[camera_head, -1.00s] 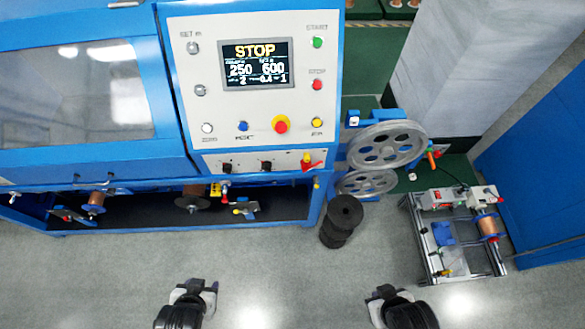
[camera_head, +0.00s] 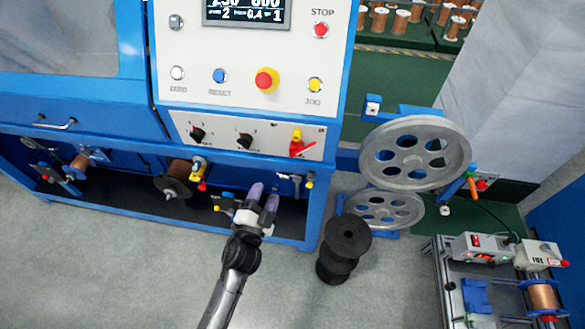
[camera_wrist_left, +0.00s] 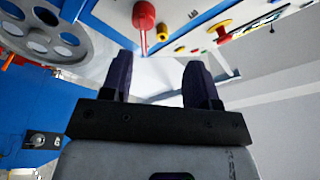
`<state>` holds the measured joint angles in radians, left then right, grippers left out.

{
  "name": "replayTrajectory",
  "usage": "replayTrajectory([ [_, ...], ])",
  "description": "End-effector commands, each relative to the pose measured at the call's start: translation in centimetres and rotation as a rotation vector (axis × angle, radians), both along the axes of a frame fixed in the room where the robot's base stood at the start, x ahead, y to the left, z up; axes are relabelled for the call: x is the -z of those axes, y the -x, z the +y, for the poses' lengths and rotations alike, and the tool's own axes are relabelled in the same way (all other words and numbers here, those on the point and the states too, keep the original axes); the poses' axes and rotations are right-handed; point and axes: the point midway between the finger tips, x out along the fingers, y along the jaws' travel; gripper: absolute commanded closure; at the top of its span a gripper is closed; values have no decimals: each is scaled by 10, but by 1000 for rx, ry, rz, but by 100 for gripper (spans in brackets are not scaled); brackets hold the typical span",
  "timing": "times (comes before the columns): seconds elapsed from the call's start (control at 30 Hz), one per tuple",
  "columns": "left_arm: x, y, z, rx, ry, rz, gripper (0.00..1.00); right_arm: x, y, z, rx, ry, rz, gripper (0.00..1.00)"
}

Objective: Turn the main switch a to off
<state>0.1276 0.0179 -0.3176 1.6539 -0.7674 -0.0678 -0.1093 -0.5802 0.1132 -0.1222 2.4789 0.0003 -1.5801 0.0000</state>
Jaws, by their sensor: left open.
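The red switch handle (camera_head: 301,148), with a yellow part above it, sits at the right end of the lower strip on the machine's white panel. I take it to be main switch a; no label is readable. My left gripper (camera_head: 263,196) is open and empty, below and left of the handle, fingers pointing up toward the panel, apart from it. In the left wrist view, a red knob-like part (camera_wrist_left: 144,15), seemingly this switch, is beyond the open fingers (camera_wrist_left: 158,62), nearer the left one. My right gripper is out of view.
A red stop button (camera_head: 266,80) and other buttons sit above the strip, with two black knobs (camera_head: 244,141) to the left. Grey pulleys (camera_head: 415,153) and black spools (camera_head: 345,245) stand to the right. The floor in front is clear.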

Motion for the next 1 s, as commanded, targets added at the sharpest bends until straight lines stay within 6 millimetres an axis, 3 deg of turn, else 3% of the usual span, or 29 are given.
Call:
replayTrajectory([
  [0.03,11,-4,-6,22,-17,-24,45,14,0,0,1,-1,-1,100],
  [0.1,13,-7,-13,47,-36,-51,45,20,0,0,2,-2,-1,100],
  [0.37,12,-23,-26,83,-64,-91,45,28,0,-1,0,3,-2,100],
  [1.0,-10,-119,-64,82,-62,-88,45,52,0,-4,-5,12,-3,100],
])
